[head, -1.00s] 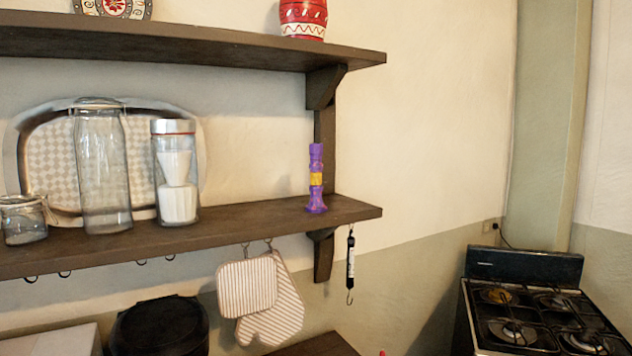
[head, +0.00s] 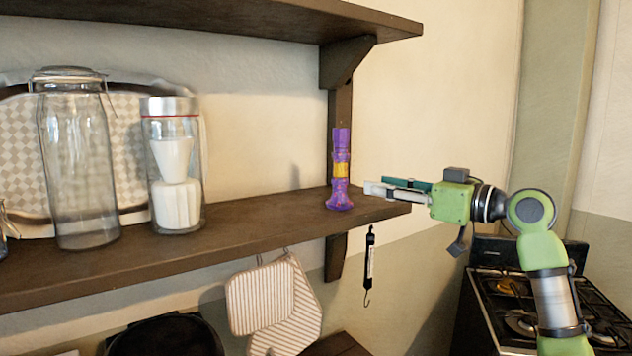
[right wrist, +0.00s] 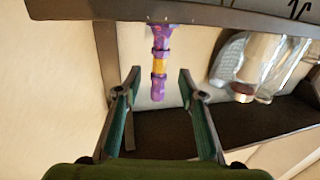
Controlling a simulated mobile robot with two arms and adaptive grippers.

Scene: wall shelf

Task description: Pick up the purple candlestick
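The purple candlestick (head: 341,172) with a yellow band stands upright near the right end of the middle shelf (head: 250,221). My right gripper (head: 374,187) points left at it from the right, just over the shelf end. A small gap shows between its tips and the candlestick. In the right wrist view the candlestick (right wrist: 159,66) shows ahead, in line with the gap between the two open fingers (right wrist: 158,80), and nothing is held. My left gripper is not in view.
A glass jar with a metal lid (head: 174,165) and a tall clear jar (head: 78,160) stand left on the shelf. The bracket (head: 341,105) is behind the candlestick. An upper shelf (head: 230,22) runs overhead. A stove (head: 500,300) is lower right.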

